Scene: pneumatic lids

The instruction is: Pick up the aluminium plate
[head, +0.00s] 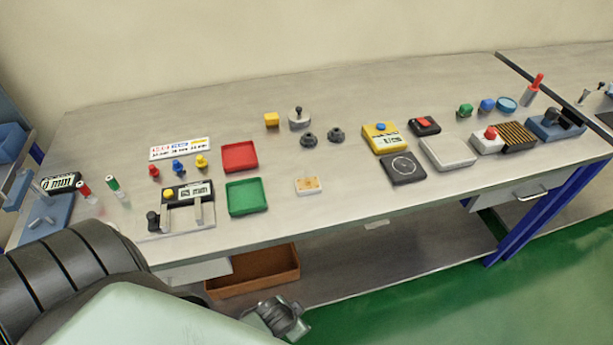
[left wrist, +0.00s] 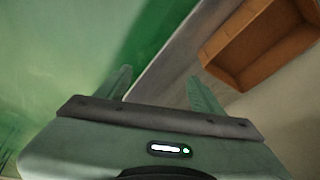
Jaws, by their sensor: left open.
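A flat light-grey plate-like piece (head: 448,152) lies on the bench right of centre, next to a black square pad; I cannot tell for sure that it is the aluminium plate. A smaller pale piece with yellowish marks (head: 309,186) lies near the bench's front edge. My left gripper (left wrist: 160,85) is open and empty in the left wrist view, its two fingers apart over the floor and lower shelf edge. It is away from everything on the bench top. In the head view my left arm fills the lower left corner. My right gripper is not in view.
A red tray (head: 240,157) and a green tray (head: 246,197) sit left of centre. A fixture with a display (head: 187,193) stands left of them. An orange-brown box (head: 262,277) is below the bench; it also shows in the left wrist view (left wrist: 258,45). The front-centre bench top is mostly clear.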

